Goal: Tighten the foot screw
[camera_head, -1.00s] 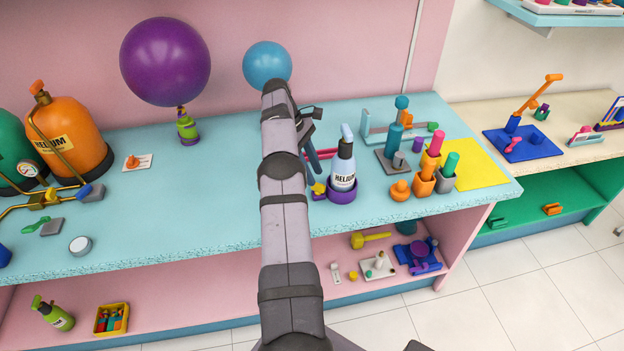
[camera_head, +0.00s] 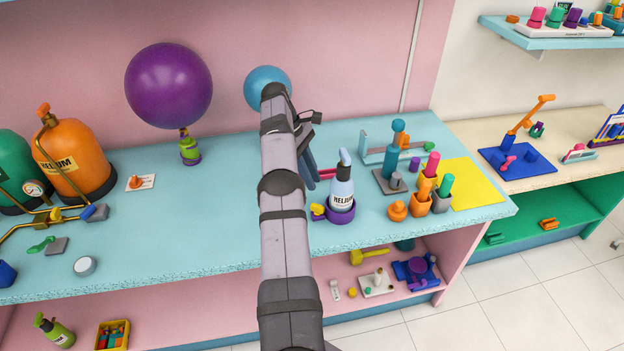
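A small white HELIUM bottle (camera_head: 342,186) stands upright in a purple round base (camera_head: 341,210) on the light blue counter. A small yellow knob (camera_head: 318,211) sits at the left side of this base, low on the counter; it looks like the foot screw, though I cannot be sure. My gripper (camera_head: 309,175) points down just left of the bottle, above and behind the yellow knob. Its dark fingers are partly hidden by my arm, and the gap between them is unclear. I see nothing held in it.
Orange pieces (camera_head: 397,211) and colored handles stand right of the bottle beside a yellow mat (camera_head: 468,186). A grey-based device (camera_head: 388,181) is behind them. A purple balloon (camera_head: 168,86) and orange tank (camera_head: 74,158) are left.

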